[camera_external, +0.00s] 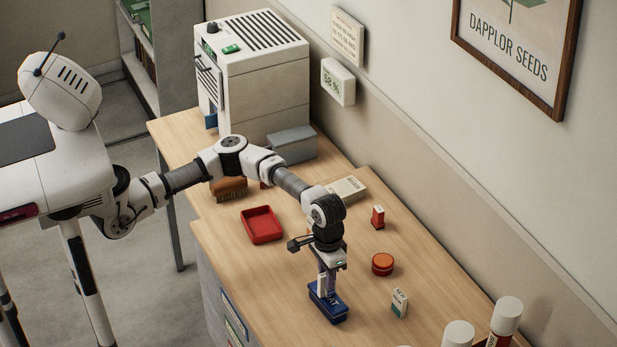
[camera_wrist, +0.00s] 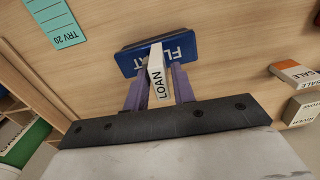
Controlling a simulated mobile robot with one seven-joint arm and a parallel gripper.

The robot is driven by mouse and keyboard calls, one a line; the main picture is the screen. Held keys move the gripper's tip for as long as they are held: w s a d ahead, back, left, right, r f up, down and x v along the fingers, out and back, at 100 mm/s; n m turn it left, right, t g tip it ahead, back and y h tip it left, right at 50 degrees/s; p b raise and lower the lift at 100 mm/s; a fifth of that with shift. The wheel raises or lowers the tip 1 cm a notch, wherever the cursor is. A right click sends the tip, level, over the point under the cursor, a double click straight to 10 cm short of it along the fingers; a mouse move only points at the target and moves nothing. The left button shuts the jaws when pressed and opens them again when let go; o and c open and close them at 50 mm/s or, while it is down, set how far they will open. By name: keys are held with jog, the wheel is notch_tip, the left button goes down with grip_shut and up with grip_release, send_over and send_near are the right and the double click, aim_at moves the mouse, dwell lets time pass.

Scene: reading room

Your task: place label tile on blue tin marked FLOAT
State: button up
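The blue tin (camera_external: 333,311) stands on the desk near its front edge, directly below my gripper. In the wrist view the tin (camera_wrist: 128,62) shows white letters, "FL" and "T", with the middle covered. My gripper (camera_external: 325,280) points down over it. In the wrist view its two purple fingers (camera_wrist: 158,82) stand on either side of a white label tile (camera_wrist: 157,75) reading "LOAN" and appear closed on it. The tile (camera_external: 321,284) overlaps the tin's lid in both views; I cannot tell whether it touches.
An empty red tray (camera_external: 262,210) lies left of my arm. A round orange-red tin (camera_external: 382,263), a small white box (camera_external: 399,303) and a red-and-white block (camera_external: 378,216) stand to the right. White-capped cylinders (camera_external: 505,315) stand at the front right. A teal note (camera_wrist: 56,22) lies near the tin.

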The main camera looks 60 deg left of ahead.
jog(key=shift+o, duration=0.9)
jog(key=shift+r, duration=0.3)
notch_tip(320, 180, up, 12)
jog(key=b, duration=0.1)
